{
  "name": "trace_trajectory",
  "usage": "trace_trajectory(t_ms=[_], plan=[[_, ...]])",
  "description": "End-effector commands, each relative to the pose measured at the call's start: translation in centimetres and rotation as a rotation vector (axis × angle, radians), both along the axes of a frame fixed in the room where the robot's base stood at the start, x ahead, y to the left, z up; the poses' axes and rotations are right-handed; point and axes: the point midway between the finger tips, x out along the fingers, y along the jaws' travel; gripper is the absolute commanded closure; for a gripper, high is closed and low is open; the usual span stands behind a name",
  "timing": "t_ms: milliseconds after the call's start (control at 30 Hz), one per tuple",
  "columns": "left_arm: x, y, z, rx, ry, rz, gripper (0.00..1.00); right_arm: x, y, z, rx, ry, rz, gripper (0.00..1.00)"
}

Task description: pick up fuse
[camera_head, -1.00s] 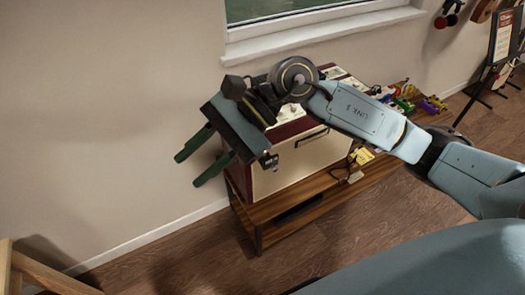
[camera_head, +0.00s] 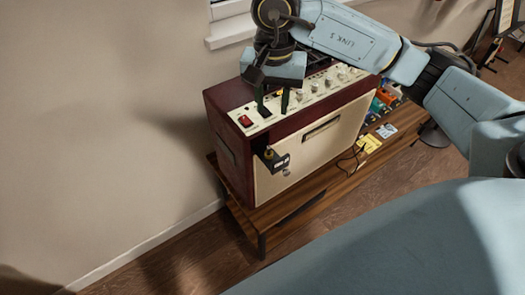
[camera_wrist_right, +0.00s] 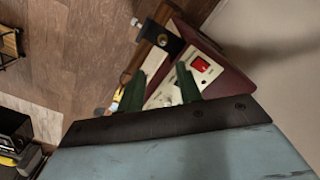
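I cannot pick out the fuse with certainty. A small black fitting with a yellowish end (camera_head: 272,158) sticks out at the upper left of the amplifier's cream front. It also shows in the wrist view as a black bracket (camera_wrist_right: 160,37). The dark red amplifier (camera_head: 228,150) has a pale top panel with knobs and a red switch (camera_head: 245,120), which also shows in the wrist view (camera_wrist_right: 201,64). My right gripper (camera_head: 274,108) is open and empty, pointing down over this panel. Its green fingers stand apart in the wrist view (camera_wrist_right: 160,82). My left gripper is not in view.
The amplifier stands on a low wooden bench (camera_head: 262,222) against the wall. Yellow (camera_head: 369,143) and other colourful small items lie on the bench to its right, with a dark cable. A window sill (camera_head: 228,33) is behind. The floor at lower left is clear.

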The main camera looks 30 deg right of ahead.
Motion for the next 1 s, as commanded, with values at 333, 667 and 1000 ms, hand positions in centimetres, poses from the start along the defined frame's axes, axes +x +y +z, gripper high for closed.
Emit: trace_trajectory(t_ms=[333, 667, 1000], plan=[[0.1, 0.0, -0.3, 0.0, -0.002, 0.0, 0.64, -0.1, 0.0, -5.1, 0.001, 0.006, -0.001, 0.65], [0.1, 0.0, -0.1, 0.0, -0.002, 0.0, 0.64, 0.0, 0.0, -8.9, 0.001, 0.0, -0.001, 0.65], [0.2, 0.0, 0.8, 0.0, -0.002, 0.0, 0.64, 0.1, 0.0, -13.3, 0.003, 0.002, -0.001, 0.65]])
